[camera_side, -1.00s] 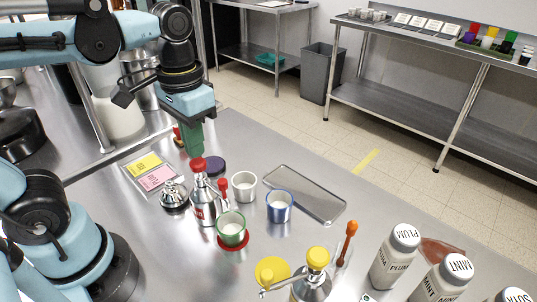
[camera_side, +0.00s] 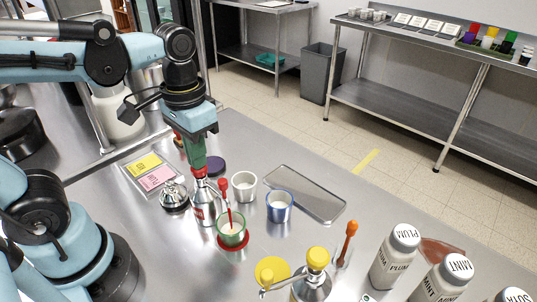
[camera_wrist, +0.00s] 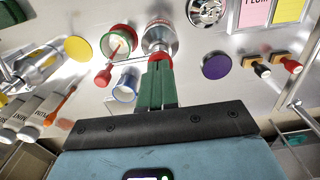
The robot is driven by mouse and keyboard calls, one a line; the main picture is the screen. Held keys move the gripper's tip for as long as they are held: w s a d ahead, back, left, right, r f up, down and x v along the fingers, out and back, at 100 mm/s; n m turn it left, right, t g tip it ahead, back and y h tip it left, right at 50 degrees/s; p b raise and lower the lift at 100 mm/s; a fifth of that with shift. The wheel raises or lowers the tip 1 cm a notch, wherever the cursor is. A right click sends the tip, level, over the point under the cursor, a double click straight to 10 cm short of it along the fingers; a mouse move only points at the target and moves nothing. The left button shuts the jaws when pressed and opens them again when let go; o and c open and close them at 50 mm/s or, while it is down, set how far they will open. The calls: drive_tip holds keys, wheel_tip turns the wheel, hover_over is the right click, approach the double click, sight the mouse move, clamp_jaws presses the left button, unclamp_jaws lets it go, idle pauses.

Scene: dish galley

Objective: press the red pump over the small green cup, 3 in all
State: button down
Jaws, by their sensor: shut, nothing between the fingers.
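The small green cup (camera_side: 232,239) stands on a red disc (camera_side: 233,249) below the spout. In the wrist view my fingertips (camera_wrist: 157,63) cover part of the head, and the green cup (camera_wrist: 121,33) shows beside the pump.
A white cup (camera_side: 244,187) and a blue-rimmed cup (camera_side: 279,208) stand right of the pump. A yellow pump (camera_side: 317,260) is in front. The grey tray (camera_side: 315,200) is empty.

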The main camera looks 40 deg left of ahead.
idle(0.3)
drive_tip(key=shift+r, duration=1.4)
drive_tip(key=shift+f, duration=0.2)
drive_tip(key=shift+f, duration=1.3)
drive_tip(key=shift+r, duration=1.5)
drive_tip(key=shift+f, duration=0.1)
